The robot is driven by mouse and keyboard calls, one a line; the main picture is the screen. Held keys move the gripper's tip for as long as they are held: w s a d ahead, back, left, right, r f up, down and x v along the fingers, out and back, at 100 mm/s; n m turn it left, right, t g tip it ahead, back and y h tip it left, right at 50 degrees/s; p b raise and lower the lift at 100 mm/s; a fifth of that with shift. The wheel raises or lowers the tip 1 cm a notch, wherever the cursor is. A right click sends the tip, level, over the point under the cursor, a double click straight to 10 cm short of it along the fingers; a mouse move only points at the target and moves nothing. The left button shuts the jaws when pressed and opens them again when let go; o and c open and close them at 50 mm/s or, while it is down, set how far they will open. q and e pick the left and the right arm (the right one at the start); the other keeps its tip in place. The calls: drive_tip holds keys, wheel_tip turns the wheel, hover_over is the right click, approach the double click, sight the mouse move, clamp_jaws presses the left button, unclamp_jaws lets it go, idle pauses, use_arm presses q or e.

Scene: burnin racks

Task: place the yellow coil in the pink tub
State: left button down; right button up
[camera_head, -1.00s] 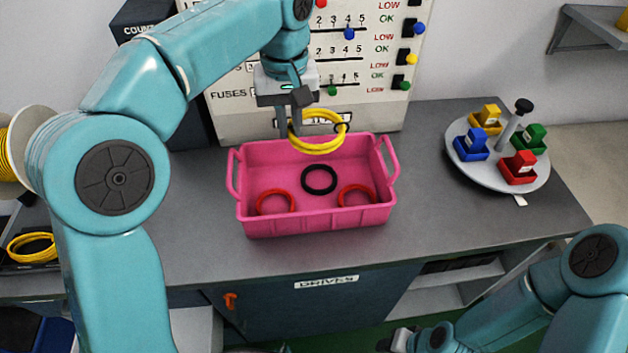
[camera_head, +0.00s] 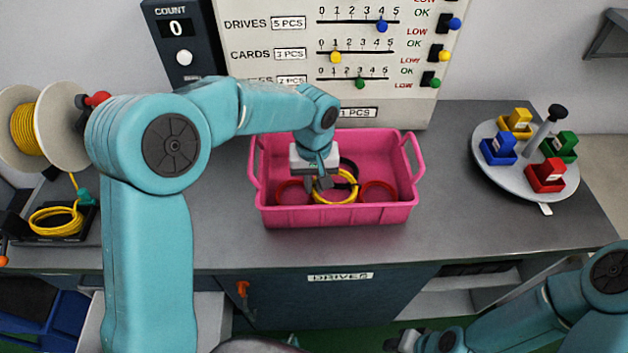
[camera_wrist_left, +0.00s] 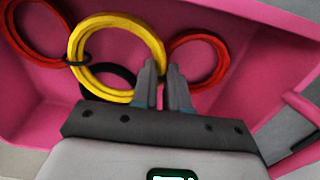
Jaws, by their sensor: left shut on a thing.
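The yellow coil (camera_head: 336,188) is a ring bundle with a dark tie, inside the outline of the pink tub (camera_head: 340,216). My left gripper (camera_head: 322,184) is shut on the coil's edge, low in the tub. In the left wrist view the yellow coil (camera_wrist_left: 116,30) sits at the fingertips (camera_wrist_left: 163,78). I cannot tell whether it touches the tub floor. My right gripper (camera_head: 398,342) is low at the bottom edge; its jaws are too small to read.
Two red coils (camera_head: 294,192) (camera_head: 378,192) and a black coil (camera_head: 349,167) lie in the tub. Another yellow coil (camera_head: 56,222) lies at the left below a spool (camera_head: 24,128). A round tray (camera_head: 494,128) with coloured blocks stands at the right. A panel stands behind.

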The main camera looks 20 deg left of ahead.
use_arm(q)
drive_tip(key=shift+f, duration=0.15)
drive_tip(key=shift+s+d, duration=0.1)
drive_tip(key=shift+s, duration=0.1)
drive_tip(key=c, duration=1.6)
unclamp_jaws()
drive_tip(key=shift+w+f, duration=0.1)
drive_tip(key=o, duration=0.5)
drive_tip(key=shift+w, duration=0.1)
drive_tip(key=shift+c, duration=0.2)
drive_tip(key=shift+s, duration=0.2)
drive_tip(key=shift+r, duration=0.35)
drive_tip(key=shift+w+r, duration=0.25)
drive_tip(key=shift+r, duration=0.05)
wheel_tip(320, 180, up, 11)
drive_tip(key=shift+s, duration=0.2)
drive_tip(key=shift+w, duration=0.15)
